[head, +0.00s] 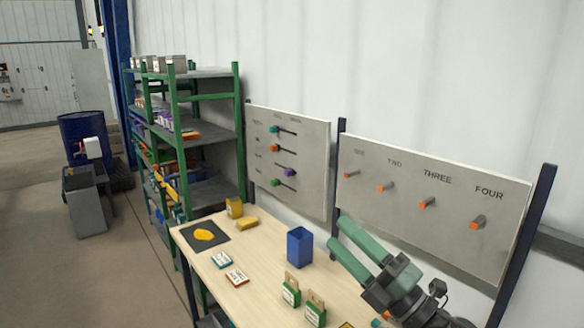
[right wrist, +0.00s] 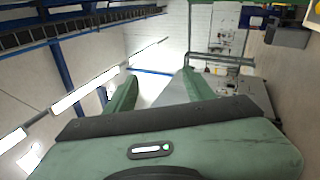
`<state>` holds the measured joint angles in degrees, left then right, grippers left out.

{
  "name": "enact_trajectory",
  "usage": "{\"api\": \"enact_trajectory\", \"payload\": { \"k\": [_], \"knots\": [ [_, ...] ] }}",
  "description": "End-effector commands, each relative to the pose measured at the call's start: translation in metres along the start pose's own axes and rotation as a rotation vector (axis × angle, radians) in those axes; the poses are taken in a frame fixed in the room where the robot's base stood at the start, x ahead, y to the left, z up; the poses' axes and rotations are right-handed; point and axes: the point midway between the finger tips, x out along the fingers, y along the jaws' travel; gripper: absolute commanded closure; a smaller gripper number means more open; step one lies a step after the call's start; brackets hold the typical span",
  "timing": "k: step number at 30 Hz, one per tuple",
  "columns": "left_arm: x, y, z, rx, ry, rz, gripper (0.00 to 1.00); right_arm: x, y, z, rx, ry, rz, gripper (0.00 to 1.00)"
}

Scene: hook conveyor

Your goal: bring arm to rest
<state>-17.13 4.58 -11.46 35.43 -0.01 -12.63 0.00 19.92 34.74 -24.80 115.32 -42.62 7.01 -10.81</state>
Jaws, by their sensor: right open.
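My right gripper (head: 343,243) comes in at the lower right of the head view, above the right part of the wooden table (head: 262,270). Its two green fingers stand apart with nothing between them, pointing up and to the left, in front of the gap below the pegboards. In the right wrist view, the same open fingers (right wrist: 155,88) frame a far wall and ceiling, with no object between them. My left gripper is in neither view.
On the table stand a blue bin (head: 300,247), a black mat (head: 205,236) with a yellow piece, yellow blocks (head: 246,222) and several small labelled boxes (head: 291,291). A numbered peg panel (head: 430,215) and a hook board (head: 290,165) rise behind. Green shelving (head: 190,130) stands at left.

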Motion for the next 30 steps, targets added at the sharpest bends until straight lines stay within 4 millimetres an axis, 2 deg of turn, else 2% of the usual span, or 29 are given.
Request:
{"api": "enact_trajectory", "payload": {
  "k": [3, 5, 7, 11, 12, 15, 18, 21, 30],
  "knots": [
    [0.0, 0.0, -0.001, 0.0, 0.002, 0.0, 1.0, -0.042, -0.038, 0.029, 0.335, -0.353, -0.052, 0.46],
    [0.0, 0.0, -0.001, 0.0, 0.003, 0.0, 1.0, -0.074, -0.067, 0.039, 0.498, -0.536, -0.105, 0.46],
    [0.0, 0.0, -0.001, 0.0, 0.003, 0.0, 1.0, -0.116, -0.101, 0.041, 0.666, -0.731, -0.179, 0.46],
    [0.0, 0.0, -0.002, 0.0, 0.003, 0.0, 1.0, -0.197, -0.156, 0.02, 0.921, -1.04, -0.337, 0.46],
    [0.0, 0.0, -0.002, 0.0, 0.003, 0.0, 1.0, -0.221, -0.169, 0.007, 0.989, -1.124, -0.389, 0.46],
    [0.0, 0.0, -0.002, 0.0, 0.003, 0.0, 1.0, -0.275, -0.193, -0.027, 1.131, -1.307, -0.514, 0.46],
    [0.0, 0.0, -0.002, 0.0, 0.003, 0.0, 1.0, -0.316, -0.204, -0.06, 1.228, -1.442, -0.622, 0.46],
    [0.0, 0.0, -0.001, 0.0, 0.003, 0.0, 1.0, -0.346, -0.208, -0.089, 1.301, -1.545, -0.711, 0.46],
    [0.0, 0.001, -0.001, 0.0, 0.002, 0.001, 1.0, -0.415, -0.2, -0.166, 1.455, -1.777, -0.95, 0.46]
  ]
}}
